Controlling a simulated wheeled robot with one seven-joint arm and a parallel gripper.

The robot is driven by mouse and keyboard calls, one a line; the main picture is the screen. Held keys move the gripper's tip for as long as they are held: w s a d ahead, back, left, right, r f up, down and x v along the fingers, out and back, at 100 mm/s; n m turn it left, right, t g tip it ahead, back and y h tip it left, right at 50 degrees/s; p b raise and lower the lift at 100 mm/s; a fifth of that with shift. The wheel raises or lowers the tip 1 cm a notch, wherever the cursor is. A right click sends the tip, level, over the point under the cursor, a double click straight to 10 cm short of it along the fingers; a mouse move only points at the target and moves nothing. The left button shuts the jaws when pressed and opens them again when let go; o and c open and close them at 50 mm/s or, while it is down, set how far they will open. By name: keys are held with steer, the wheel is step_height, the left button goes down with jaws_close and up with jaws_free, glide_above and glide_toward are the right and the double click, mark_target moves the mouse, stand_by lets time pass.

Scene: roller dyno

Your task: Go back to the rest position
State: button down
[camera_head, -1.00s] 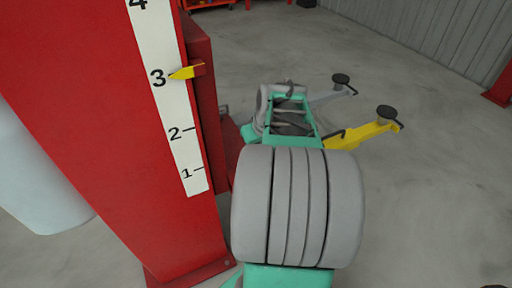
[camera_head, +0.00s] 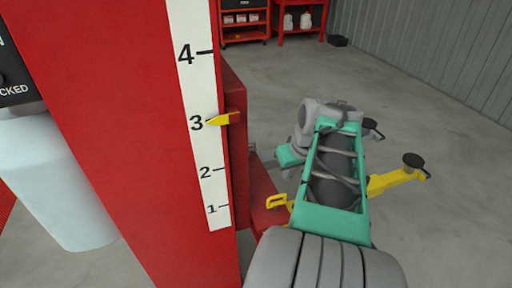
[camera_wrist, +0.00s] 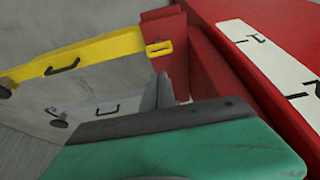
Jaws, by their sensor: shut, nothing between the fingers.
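My teal and grey arm stretches forward from the bottom of the head view, to the right of the red lift post (camera_head: 100,120). Its far end hides my gripper there. No object is held.
A yellow pointer (camera_head: 222,119) is at 3 on the post's scale. The yellow lift arm (camera_head: 395,180) with a black pad extends right, beyond my arm; it also shows in the wrist view (camera_wrist: 85,55). Red shelving (camera_head: 245,22) stands at the back. Open floor is at right.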

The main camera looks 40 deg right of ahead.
steer(key=a+r+n+p, duration=0.1)
steer(key=a+r+p, duration=0.4)
steer(key=a, duration=0.3)
steer(key=a+r+n+p, duration=0.1)
steer(key=a+r+p, duration=0.4)
steer(key=a+p, duration=0.3)
steer(key=a+r+n+y+p, duration=0.1)
steer(key=a+r+p, duration=0.4)
steer(key=a, duration=0.5)
steer(key=shift+s+g+p, duration=0.4)
steer(key=shift+s+p, duration=0.05)
steer(key=shift+p, duration=0.6)
